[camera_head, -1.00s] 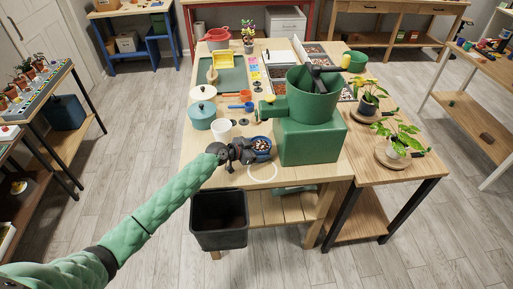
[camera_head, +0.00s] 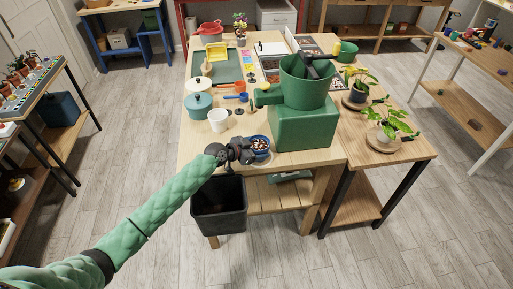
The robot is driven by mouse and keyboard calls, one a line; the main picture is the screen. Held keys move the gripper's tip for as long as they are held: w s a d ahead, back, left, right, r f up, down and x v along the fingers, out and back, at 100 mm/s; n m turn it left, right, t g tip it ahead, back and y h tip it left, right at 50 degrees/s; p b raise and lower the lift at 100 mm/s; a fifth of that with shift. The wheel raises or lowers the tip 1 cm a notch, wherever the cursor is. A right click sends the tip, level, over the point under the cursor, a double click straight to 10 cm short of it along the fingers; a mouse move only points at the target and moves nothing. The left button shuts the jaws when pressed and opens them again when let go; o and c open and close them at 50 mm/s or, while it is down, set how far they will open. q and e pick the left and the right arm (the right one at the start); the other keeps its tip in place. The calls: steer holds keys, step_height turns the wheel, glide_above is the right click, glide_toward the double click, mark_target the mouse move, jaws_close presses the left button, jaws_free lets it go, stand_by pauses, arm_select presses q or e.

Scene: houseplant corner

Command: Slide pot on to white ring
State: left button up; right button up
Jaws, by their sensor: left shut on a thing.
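The pot (camera_head: 261,144) is small and blue, filled with pale and brown bits, and stands upright near the table's front edge. My left gripper (camera_head: 248,151) reaches in from the lower left, is black, and is shut on the pot's left side. The white ring is not visible now; the pot and gripper cover the area near the front edge where it showed earlier. I cannot tell how well the pot is centred on it. My right gripper is not in view.
A green block (camera_head: 302,129) with a large green bucket (camera_head: 306,87) stands right of the pot. A white cup (camera_head: 218,120) and teal lidded pot (camera_head: 199,107) stand behind left. A black bin (camera_head: 219,208) is below the table's front edge. Potted plants (camera_head: 388,130) stand at right.

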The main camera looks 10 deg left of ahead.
arm_select(q)
steer(key=o, duration=1.1)
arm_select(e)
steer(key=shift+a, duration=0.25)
arm_select(q)
steer(key=shift+s+a, duration=0.15)
steer(key=shift+a, duration=0.05)
steer(key=b+v, duration=0.2)
steer(key=v, duration=0.3)
steer(key=shift+s+a+b, duration=0.1)
steer(key=shift+s+b, duration=0.05)
steer(key=shift+b, duration=0.25)
steer(key=shift+b+v, duration=0.3)
steer(key=shift+v, duration=0.75)
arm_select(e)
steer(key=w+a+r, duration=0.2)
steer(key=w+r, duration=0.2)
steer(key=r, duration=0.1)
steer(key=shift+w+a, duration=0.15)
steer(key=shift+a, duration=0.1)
arm_select(q)
steer(key=shift+r, duration=0.2)
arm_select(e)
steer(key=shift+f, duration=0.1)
